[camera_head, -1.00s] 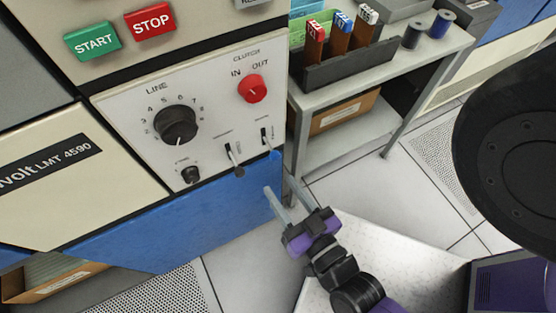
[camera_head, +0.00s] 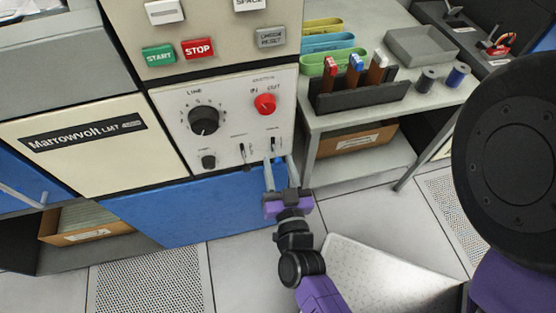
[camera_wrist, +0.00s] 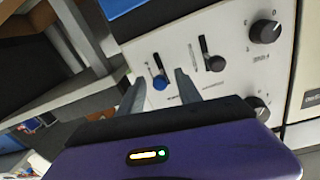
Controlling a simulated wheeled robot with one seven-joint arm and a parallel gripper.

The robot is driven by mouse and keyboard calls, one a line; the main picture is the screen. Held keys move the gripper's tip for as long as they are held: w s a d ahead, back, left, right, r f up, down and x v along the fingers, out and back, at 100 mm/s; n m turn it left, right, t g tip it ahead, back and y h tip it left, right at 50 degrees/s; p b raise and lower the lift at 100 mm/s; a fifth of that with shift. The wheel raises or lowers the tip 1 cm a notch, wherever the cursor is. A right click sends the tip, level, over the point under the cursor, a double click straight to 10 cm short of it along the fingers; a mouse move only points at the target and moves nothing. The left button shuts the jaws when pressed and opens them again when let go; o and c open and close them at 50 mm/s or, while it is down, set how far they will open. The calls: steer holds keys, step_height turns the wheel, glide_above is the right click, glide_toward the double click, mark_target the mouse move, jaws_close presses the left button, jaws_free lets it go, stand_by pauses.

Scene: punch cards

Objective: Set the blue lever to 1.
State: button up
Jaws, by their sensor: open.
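The blue lever's knob (camera_wrist: 160,83) shows in the wrist view at the end of a dark slot on the white control panel. In the head view, the right-hand slot (camera_head: 274,143) sits low on the panel, and the knob is mostly lost behind my fingers. My gripper (camera_wrist: 157,80) is open. Its two fingers appear on either side of the blue knob; whether either touches it I cannot tell. In the head view my gripper (camera_head: 279,160) is at the panel's lower right. The position marks by the slot are too small to read.
A dark lever (camera_wrist: 215,63) stands close beside the blue one. A shelf unit (camera_head: 325,121) stands just right of the panel.

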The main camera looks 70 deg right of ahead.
steer(key=shift+w+d, duration=0.35)
steer(key=shift+d, duration=0.2)
jaws_close()
stand_by(1.1)
